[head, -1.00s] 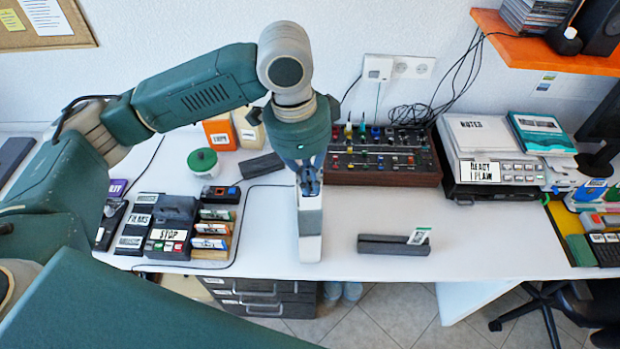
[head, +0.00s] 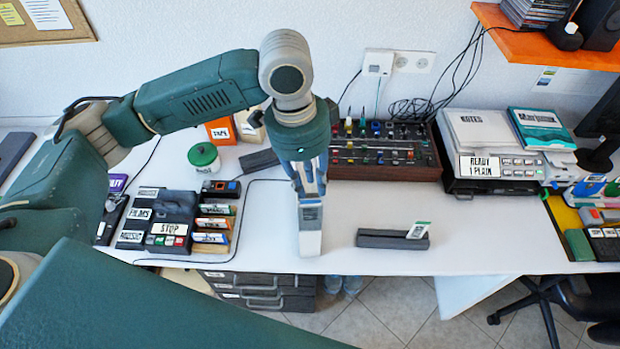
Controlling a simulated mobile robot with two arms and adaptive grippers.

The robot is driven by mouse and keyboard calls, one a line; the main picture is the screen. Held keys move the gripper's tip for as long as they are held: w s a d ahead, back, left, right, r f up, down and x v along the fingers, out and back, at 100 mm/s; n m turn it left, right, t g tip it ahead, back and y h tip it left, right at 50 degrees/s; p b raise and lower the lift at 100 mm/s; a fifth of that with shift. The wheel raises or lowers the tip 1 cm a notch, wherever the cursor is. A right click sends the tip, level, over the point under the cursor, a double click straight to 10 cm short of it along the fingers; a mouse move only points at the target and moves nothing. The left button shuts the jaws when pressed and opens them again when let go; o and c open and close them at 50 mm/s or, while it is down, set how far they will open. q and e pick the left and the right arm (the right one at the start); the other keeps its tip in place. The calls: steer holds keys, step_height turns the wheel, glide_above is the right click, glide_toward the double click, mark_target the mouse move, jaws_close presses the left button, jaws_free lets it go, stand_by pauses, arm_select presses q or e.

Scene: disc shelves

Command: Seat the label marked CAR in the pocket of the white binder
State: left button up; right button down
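The white binder (head: 309,243) stands at the middle of the desk's front part, its narrow spine towards me, with a greyer patch near its top. My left gripper (head: 311,193) points down right at the upper end of the binder. Its fingers look slightly apart, but whether a label is between them is too small to tell. A dark holder (head: 385,239) lies to the right, with a white and green card (head: 418,230) leaning in its right end. I cannot read the card, and I see no readable CAR marking anywhere. My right gripper is not in view.
A mixer (head: 385,152) stands behind, and a READY device (head: 490,165) at the right. The desk around the dark holder is clear.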

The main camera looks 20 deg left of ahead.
arm_select(q)
step_height(320, 180, up, 13)
steer(key=a+b, duration=0.1)
steer(key=b, duration=0.2)
steer(key=shift+s+a, duration=0.15)
steer(key=shift+s, duration=0.15)
steer(key=shift+r, duration=0.1)
